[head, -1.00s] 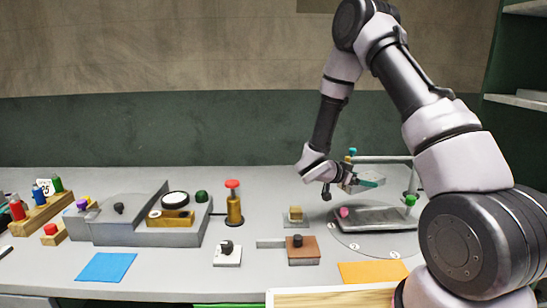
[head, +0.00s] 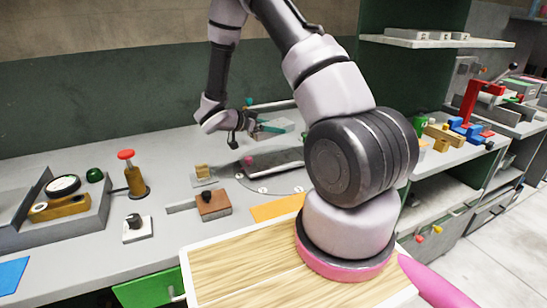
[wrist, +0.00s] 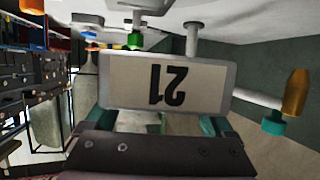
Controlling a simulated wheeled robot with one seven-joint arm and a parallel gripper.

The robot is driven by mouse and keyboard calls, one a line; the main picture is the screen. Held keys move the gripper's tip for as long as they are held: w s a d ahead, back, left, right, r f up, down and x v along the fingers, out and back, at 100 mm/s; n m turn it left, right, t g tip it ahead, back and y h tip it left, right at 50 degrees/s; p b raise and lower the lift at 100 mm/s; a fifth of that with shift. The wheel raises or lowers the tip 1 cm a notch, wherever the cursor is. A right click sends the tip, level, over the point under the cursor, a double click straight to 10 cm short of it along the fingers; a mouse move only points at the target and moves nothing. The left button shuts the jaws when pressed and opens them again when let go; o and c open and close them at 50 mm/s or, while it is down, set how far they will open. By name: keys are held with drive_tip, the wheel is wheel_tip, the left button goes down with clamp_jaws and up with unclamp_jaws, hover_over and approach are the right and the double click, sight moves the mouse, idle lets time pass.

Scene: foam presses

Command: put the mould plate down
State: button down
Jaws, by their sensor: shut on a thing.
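The mould plate is a pale grey rectangular plate with a beige face marked 21, upside down in the wrist view (wrist: 127,78). My gripper (wrist: 160,122) has teal fingers and is shut on the plate's near side. In the head view my gripper (head: 262,127) is at the back of the bench, above the far side of a dark grey slab (head: 275,163). The plate (head: 281,124) is small there and partly hidden by the gripper. I cannot tell whether it touches anything beneath it.
A pink knob (head: 248,160) stands at the slab's left end. A brown block (head: 213,206), a small yellowish block (head: 202,172) and a red-topped brass post (head: 135,175) stand to the left. An orange mat (head: 277,208) lies flat in front. My arm hides the slab's right end.

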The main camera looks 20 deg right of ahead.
sight(279, 159)
drive_tip(key=shift+s+d+r+m+g, duration=0.1)
drive_tip(key=shift+s+d+m+g, duration=0.85)
drive_tip(key=shift+s+m+g, duration=0.3)
drive_tip(key=shift+w, duration=0.1)
drive_tip(key=shift+f, duration=4.85)
drive_tip(key=shift+f, duration=0.15)
unclamp_jaws()
